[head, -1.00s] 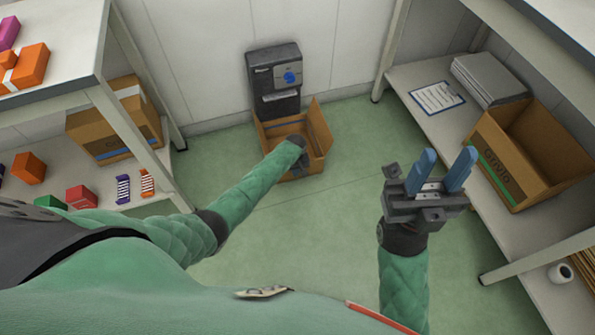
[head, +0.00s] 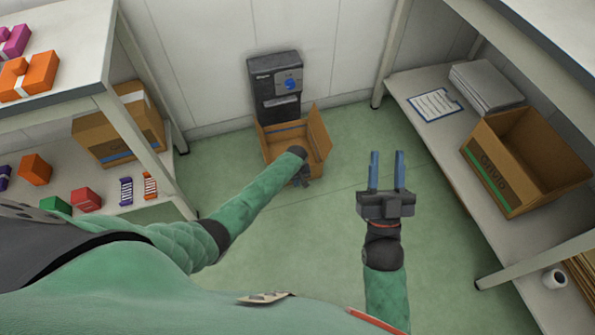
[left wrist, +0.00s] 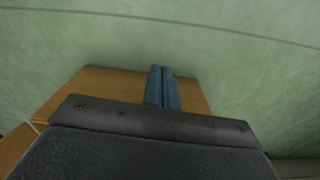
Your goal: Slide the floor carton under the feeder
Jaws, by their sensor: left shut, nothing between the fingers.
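The open floor carton (head: 319,134), brown cardboard with raised flaps, stands on the green floor in the head view. Its back edge is right by the foot of the dark feeder (head: 262,85), which has a blue round knob and stands against the wall. My left gripper (head: 302,182) is at the carton's near side, and my wrist hides part of that wall. In the left wrist view its blue fingers (left wrist: 162,86) are shut and empty, with brown carton cardboard (left wrist: 90,84) behind them. I cannot tell whether they touch it. My right gripper (head: 387,168) is open and empty, right of the carton.
A right-hand shelf holds a clipboard (head: 434,105), grey stacked sheets (head: 486,86) and an open box (head: 495,172). Left shelving (head: 60,95) holds a carton (head: 100,140) and several small coloured boxes. The floor (head: 300,235) between the shelves is clear.

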